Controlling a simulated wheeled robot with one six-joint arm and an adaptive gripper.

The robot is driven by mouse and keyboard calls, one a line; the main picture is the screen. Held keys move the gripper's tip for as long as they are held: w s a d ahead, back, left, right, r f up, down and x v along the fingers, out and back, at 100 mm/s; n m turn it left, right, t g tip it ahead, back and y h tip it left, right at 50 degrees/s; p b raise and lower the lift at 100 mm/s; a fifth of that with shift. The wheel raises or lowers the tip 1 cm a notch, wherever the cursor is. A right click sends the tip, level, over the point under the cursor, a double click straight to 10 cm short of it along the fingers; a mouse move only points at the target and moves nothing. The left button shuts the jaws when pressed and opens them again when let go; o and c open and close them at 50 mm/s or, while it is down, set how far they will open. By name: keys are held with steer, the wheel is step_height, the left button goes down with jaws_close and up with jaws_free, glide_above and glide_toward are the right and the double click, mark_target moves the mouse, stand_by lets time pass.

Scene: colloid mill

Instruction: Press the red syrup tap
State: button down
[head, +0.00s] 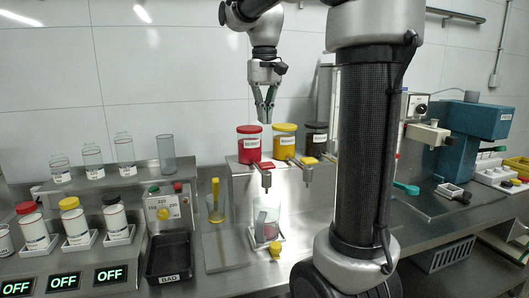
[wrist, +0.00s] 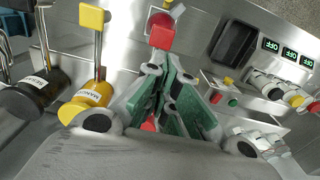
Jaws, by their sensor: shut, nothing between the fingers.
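The red syrup canister (head: 249,148) stands on a raised steel shelf. Its tap has a red square paddle (head: 266,165) that sticks out at the front. My gripper (head: 266,119) is shut and empty, pointing down above and slightly right of the red canister, apart from the paddle. In the wrist view the red paddle (wrist: 161,36) shows just beyond the fingertips of my gripper (wrist: 160,72). The fingers hide most of the red canister there. A clear beaker (head: 267,224) with some reddish content stands below the red tap.
A yellow canister (head: 285,138) with a yellow tap paddle (head: 309,161) and a dark canister (head: 316,138) stand to the right. A control box (head: 164,210), a black tray (head: 169,258) and several jars stand left. My arm column blocks part of the view.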

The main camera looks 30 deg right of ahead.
step_height(320, 180, down, 11)
steer(key=shift+r, duration=0.1)
stand_by(0.4)
step_height(320, 180, down, 2)
steer(key=shift+r, duration=0.15)
stand_by(0.3)
step_height(320, 180, up, 14)
stand_by(0.4)
stand_by(1.6)
